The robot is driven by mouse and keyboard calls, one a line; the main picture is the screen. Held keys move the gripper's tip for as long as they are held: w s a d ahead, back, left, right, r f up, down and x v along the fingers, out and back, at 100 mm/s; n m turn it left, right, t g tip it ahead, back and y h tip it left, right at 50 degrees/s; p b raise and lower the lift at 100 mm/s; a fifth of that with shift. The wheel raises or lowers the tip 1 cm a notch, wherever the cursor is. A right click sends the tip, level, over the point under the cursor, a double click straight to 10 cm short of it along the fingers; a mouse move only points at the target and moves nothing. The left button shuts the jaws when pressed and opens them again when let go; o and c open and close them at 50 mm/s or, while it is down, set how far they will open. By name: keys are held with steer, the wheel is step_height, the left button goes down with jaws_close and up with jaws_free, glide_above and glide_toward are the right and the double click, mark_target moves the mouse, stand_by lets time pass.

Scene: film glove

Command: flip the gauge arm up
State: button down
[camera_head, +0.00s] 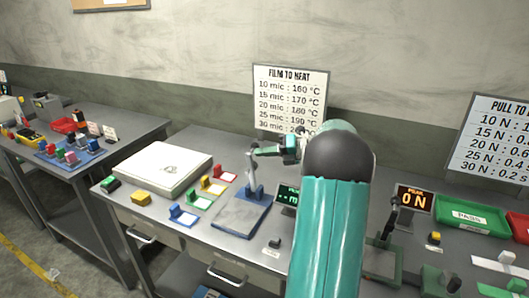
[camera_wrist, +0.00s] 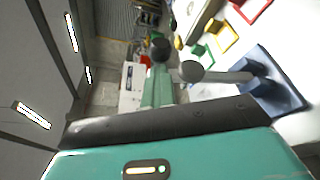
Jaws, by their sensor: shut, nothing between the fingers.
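The gauge stands on the left part of the main bench, with a flat blue-grey base plate (camera_head: 238,217). Its grey gauge arm (camera_head: 252,174) stands close to upright from a blue block at the back of the plate. In the wrist view the gauge arm (camera_wrist: 228,76) runs from the blue block (camera_wrist: 272,88) to a round grey knob. My gripper (camera_head: 259,151) is shut and empty, close beside the arm's top end. It shows in the wrist view (camera_wrist: 160,55) next to the knob. I cannot tell whether they touch.
A white box (camera_head: 163,166) and several coloured film pieces (camera_head: 213,186) lie left of the gauge. A small display (camera_head: 287,196) stands right of it, partly behind my arm. A wall chart (camera_head: 290,97) is behind. A green tray (camera_head: 470,216) is at right.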

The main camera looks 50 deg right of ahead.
steer(key=shift+d, duration=0.15)
steer(key=v, duration=1.3)
steer(key=shift+s, duration=0.25)
steer(key=shift+d+r, duration=0.1)
